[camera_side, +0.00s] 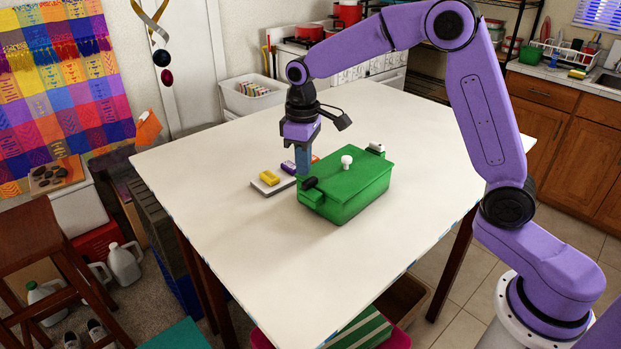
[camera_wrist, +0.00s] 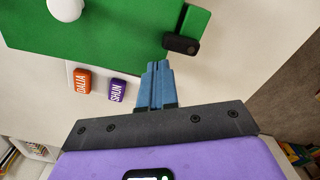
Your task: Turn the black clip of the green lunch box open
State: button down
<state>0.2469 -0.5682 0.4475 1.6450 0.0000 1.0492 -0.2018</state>
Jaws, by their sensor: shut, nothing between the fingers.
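The green lunch box (camera_side: 358,205) stands on the white table, with a white knob (camera_side: 346,162) on its lid. Its black clip (camera_side: 309,183) is at the near-left end, on a green tab, and a white clip (camera_side: 376,147) is at the opposite end. My gripper (camera_side: 303,173) points down right beside the black clip, its blue fingers together and empty. In the wrist view the black clip (camera_wrist: 182,44) lies just ahead and to the right of the shut fingertips (camera_wrist: 157,66). I cannot tell whether they touch it. Only part of the green lid (camera_wrist: 110,35) shows there.
A pale board (camera_side: 268,187) with yellow, purple and orange labelled blocks lies left of the box, partly behind my gripper. The orange block (camera_wrist: 81,83) and purple block (camera_wrist: 117,90) show in the wrist view. The table front and right are clear.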

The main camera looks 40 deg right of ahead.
jog(key=shift+s+f, duration=0.1)
jog(key=shift+s, duration=0.5)
dwell(1.0)
jog(key=shift+s+d, duration=0.35)
jog(key=shift+s, duration=0.4)
dwell(0.6)
jog(key=shift+s+a, duration=0.25)
jog(key=shift+s, duration=0.75)
dwell(1.1)
jog(key=shift+d, duration=0.1)
jog(key=shift+d, duration=0.3)
notch_tip(320, 180, up, 7)
dwell(1.3)
